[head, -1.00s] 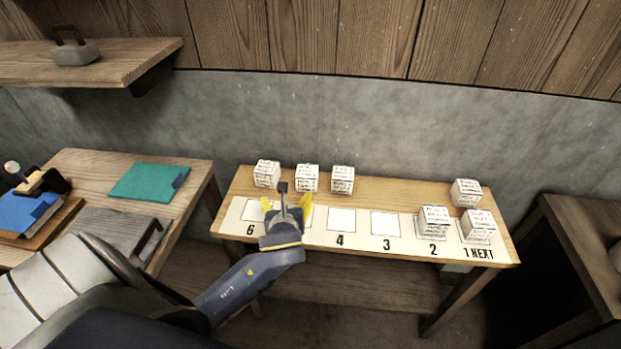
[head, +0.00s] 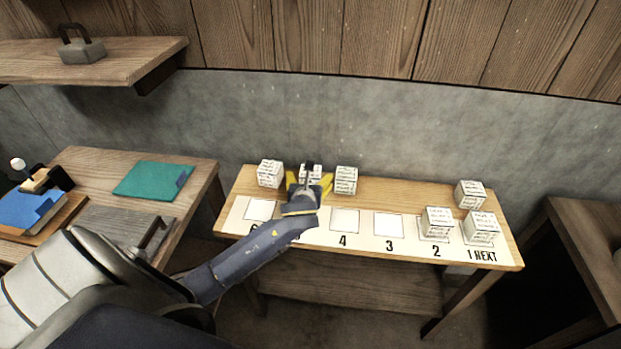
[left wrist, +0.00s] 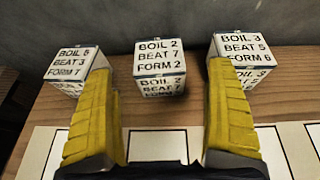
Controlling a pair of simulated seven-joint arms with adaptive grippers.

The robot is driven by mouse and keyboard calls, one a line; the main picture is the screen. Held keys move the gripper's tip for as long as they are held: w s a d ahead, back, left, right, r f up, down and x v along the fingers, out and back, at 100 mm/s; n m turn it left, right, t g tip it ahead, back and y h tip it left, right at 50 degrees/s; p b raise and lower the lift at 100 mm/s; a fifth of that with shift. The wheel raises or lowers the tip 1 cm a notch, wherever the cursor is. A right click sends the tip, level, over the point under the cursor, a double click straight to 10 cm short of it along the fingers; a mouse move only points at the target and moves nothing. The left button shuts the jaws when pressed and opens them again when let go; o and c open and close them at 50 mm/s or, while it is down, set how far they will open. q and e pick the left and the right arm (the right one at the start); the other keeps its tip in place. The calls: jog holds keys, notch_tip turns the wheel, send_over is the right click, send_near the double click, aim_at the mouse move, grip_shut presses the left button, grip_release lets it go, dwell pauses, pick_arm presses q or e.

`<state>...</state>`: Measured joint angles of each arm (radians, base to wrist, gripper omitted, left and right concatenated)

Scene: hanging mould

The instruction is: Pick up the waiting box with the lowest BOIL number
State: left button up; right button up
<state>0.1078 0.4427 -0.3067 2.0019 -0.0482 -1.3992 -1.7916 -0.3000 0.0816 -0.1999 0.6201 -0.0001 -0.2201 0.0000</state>
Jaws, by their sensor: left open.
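Three white printed boxes stand in a row at the back left of the bench. In the left wrist view the left box (left wrist: 75,68) reads BOIL 5, the middle box (left wrist: 160,65) BOIL 2 and the right box (left wrist: 242,58) BOIL 3. A fourth back box (head: 470,194) stands at the right; its print is too small to read in the head view. My left gripper (head: 309,184) is open and empty, in front of the middle box and partly hiding it in the head view. In the left wrist view its yellow fingers (left wrist: 160,72) flank that box, apart from it.
Two more boxes stand on the numbered strip, on squares 2 (head: 437,222) and 1 NEXT (head: 481,227). Squares 4 (head: 344,220) and 3 (head: 388,225) are empty. A side table with a teal folder (head: 152,181) stands left. A wall shelf (head: 120,65) hangs upper left.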

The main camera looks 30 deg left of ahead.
pick_arm(q)
jog(key=shift+r+x, duration=0.1)
jog(key=shift+x, duration=1.4)
jog(key=shift+r+x, duration=0.15)
jog(key=shift+x, duration=1.4)
jog(key=shift+a, duration=0.15)
jog(key=shift+c, duration=0.6)
jog(key=c, duration=1.3)
